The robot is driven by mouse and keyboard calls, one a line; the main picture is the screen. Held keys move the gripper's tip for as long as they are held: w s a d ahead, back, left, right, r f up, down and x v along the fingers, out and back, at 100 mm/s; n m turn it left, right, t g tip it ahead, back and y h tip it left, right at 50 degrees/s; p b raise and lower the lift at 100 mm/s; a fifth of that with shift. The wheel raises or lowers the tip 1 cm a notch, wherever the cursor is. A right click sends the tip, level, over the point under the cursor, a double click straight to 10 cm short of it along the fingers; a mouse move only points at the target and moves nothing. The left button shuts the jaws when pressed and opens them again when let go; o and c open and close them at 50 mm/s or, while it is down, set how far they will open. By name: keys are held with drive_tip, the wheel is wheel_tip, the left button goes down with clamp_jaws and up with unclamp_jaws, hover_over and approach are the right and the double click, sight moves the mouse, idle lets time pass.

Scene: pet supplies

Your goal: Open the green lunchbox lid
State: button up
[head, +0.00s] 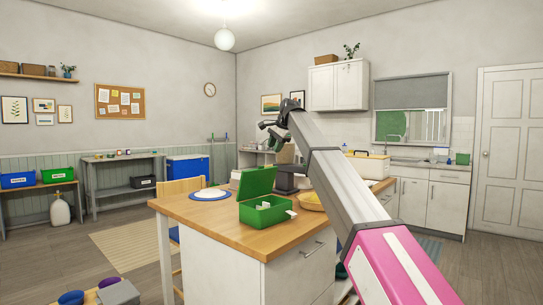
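The green lunchbox (263,216) stands on the wooden top of the island counter, left of my arm. Its green lid (257,183) is raised and tilted up at the back, so the box stands open. Something white shows inside the box, and a small white piece is at its right side. My gripper (268,126) is at the far end of my raised arm, above and beyond the lunchbox, apart from it. It is small and dark, and its fingers are not clear enough to tell open from shut.
A white plate on a blue mat (210,194) lies left of the lunchbox. A yellow bowl (310,201) stands to the right, partly behind my arm. A wooden chair (184,186) stands at the counter's left. The counter's front left (205,215) is clear.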

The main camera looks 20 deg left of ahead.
sight(260, 167)
drive_tip(key=shift+s+d+r, duration=0.1)
drive_tip(key=shift+d+r, duration=0.15)
drive_tip(key=shift+r, duration=0.3)
drive_tip(key=c, duration=0.4)
drive_tip(key=shift+s+a+f, duration=0.1)
drive_tip(key=shift+f, duration=0.2)
clamp_jaws()
drive_tip(key=s+a+f+n+g+y, duration=0.1)
drive_tip(key=s+f+n+y, duration=0.2)
drive_tip(key=f+y, duration=0.2)
drive_tip(key=s+a+f+n+y, duration=0.2)
drive_tip(key=f+y, duration=0.3)
drive_tip(key=d+f+m+t+y, duration=0.4)
drive_tip(key=d+f+m+t, duration=0.15)
drive_tip(key=d+t, duration=0.25)
drive_tip(key=shift+n, duration=0.25)
drive_tip(key=x, duration=0.9)
drive_tip(key=w+x, duration=0.1)
drive_tip(key=x, duration=0.3)
drive_tip(key=shift+w+a, duration=0.15)
